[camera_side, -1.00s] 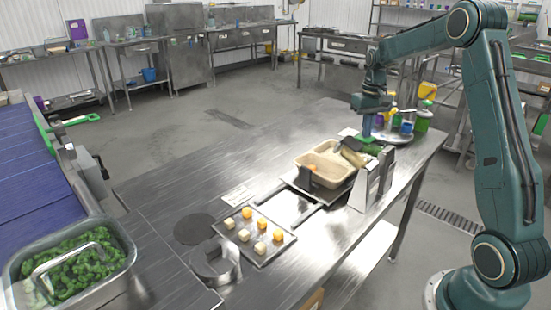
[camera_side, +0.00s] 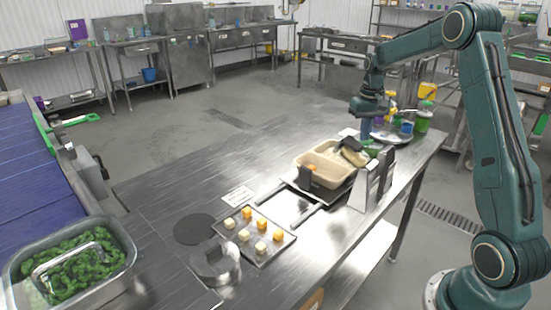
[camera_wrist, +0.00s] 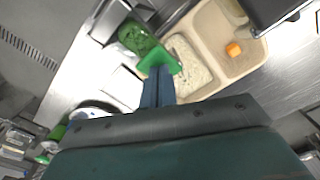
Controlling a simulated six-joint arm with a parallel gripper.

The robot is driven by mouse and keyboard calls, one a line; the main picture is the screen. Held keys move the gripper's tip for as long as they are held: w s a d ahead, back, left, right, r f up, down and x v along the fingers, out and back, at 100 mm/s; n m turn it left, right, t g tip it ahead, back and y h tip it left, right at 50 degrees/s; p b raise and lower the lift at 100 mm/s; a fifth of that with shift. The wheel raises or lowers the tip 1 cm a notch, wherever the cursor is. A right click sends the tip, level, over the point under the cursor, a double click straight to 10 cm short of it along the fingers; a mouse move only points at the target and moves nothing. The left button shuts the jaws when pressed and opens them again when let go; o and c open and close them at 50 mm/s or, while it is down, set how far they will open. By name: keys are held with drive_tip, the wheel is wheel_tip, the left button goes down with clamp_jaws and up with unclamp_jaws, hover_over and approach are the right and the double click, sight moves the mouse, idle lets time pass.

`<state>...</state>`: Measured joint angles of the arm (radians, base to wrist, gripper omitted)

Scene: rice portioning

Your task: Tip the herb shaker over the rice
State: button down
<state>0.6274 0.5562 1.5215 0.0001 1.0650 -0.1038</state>
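The herb shaker (camera_wrist: 138,40), a container with green contents and a bright green end piece (camera_wrist: 160,57), is at the tips of my gripper (camera_wrist: 158,84). The fingers look closed on it, though the grip itself is partly hidden. It lies tilted, its green end towards the rice. In the side view, my gripper (camera_side: 366,126) points down with the green shaker (camera_side: 372,151) under it, just right of the tray. The beige tray (camera_side: 318,151) has two compartments. The rice (camera_wrist: 187,63) fills the one nearest the shaker.
An orange cube (camera_wrist: 233,49) sits in the tray's other compartment. A grey upright bracket (camera_side: 378,178) stands close in front of the tray. A round plate with several coloured bottles (camera_side: 422,120) is behind right. A pan of cubes (camera_side: 258,237) lies front left.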

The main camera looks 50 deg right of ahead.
drive_tip(key=shift+r, duration=0.15)
drive_tip(key=shift+s+r, duration=0.3)
drive_tip(key=shift+r, duration=0.65)
drive_tip(key=shift+s+r, duration=0.3)
drive_tip(key=shift+r, duration=0.65)
drive_tip(key=shift+s+r, duration=0.3)
drive_tip(key=shift+r, duration=0.65)
wheel_tip(320, 180, up, 6)
drive_tip(key=shift+r, duration=0.25)
drive_tip(key=shift+f, duration=3.3)
